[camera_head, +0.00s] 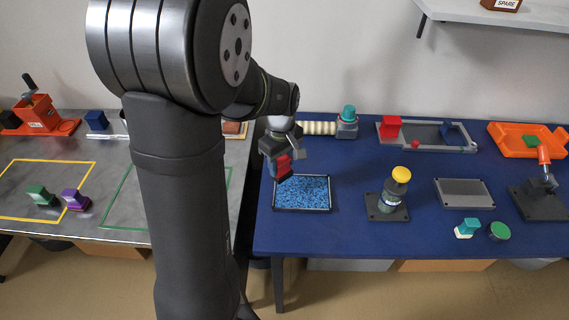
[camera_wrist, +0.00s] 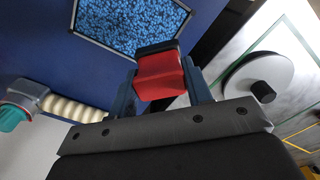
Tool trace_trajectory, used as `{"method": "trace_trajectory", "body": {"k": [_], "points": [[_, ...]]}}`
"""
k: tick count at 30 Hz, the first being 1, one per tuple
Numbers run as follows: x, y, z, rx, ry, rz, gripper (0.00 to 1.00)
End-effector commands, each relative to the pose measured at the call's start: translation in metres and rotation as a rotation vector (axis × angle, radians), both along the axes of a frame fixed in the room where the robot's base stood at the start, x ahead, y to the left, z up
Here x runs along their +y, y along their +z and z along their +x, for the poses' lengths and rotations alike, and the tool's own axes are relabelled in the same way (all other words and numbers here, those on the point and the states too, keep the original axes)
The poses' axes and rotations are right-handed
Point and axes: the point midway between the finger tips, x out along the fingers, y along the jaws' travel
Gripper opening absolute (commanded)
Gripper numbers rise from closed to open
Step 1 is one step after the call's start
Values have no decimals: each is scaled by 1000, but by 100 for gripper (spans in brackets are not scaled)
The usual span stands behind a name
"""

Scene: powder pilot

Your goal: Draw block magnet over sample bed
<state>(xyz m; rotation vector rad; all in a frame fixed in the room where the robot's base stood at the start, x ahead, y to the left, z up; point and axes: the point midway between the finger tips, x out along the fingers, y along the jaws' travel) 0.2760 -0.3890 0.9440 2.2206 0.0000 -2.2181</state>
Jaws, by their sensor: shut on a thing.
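The block magnet (camera_wrist: 160,75) is a red block with a dark end. My gripper (camera_wrist: 157,88) is shut on it, with one finger on each side. In the head view my gripper (camera_head: 283,163) holds the magnet (camera_head: 284,168) at the back left corner of the sample bed (camera_head: 302,209). The bed is a shallow framed tray filled with speckled blue grains. In the wrist view the sample bed (camera_wrist: 76,22) lies beyond the magnet's dark end. The magnet appears above the tray's edge; I cannot tell its exact height.
A ribbed hose with a teal-capped fitting (camera_head: 347,122) lies behind the bed. A yellow-topped device (camera_head: 389,195) stands to its right, then a grey plate (camera_head: 464,193). A grey bench (camera_head: 110,165) with green and purple stamp-like blocks is at left. Blue table in front of the bed is clear.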

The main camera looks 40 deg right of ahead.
Motion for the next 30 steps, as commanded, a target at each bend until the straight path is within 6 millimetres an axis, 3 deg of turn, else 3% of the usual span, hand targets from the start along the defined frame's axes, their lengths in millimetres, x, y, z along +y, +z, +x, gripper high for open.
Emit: {"method": "trace_trajectory", "body": {"k": [20,21,23,30], "points": [[1,-68,-1,3,-3,5,22],[-1,-73,-2,2,-4,3,19],[-6,-68,-7,0,-7,0,15],[-22,-72,-22,0,-5,0,15]]}}
